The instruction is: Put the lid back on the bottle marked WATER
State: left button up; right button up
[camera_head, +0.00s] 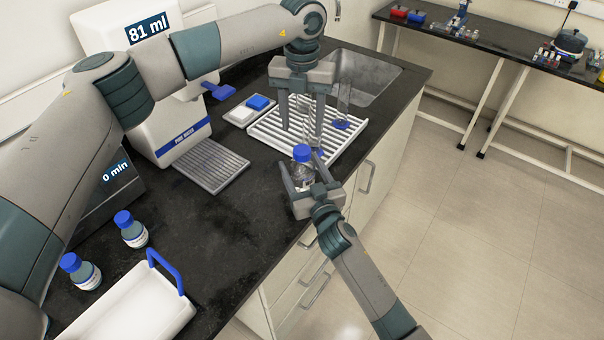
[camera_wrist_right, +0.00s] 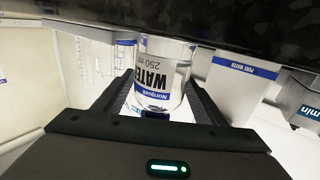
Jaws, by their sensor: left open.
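The clear bottle marked WATER (camera_head: 302,172) is upright in my right gripper (camera_head: 304,178) at the counter's front edge. Its WATER label (camera_wrist_right: 155,82) shows inverted in the right wrist view, between the fingers (camera_wrist_right: 165,105). A blue lid (camera_head: 301,151) sits on top of the bottle; whether it is fully seated I cannot tell. The bottle's mouth is hidden in the wrist view. My left gripper (camera_head: 301,138) points down with its fingers spread apart, above and around the lid, and holds nothing that I can see.
A white drying rack (camera_head: 272,128) with a glass cylinder (camera_head: 343,103) lies behind the grippers, near the sink (camera_head: 370,78). A PURE WATER dispenser (camera_head: 160,120) stands left. Two blue-capped bottles (camera_head: 130,230) (camera_head: 82,272) and a white tray (camera_head: 125,320) stand front left. The counter's middle is clear.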

aim_at(302, 150)
grip_shut()
pick_arm(q)
jog(key=n, duration=1.7)
jog(key=shift+n, duration=0.4)
jog(key=n, duration=0.4)
jog(key=shift+n, duration=0.3)
jog(key=shift+f, duration=0.1)
jog(key=shift+f, duration=3.9)
jog(key=shift+c, duration=0.2)
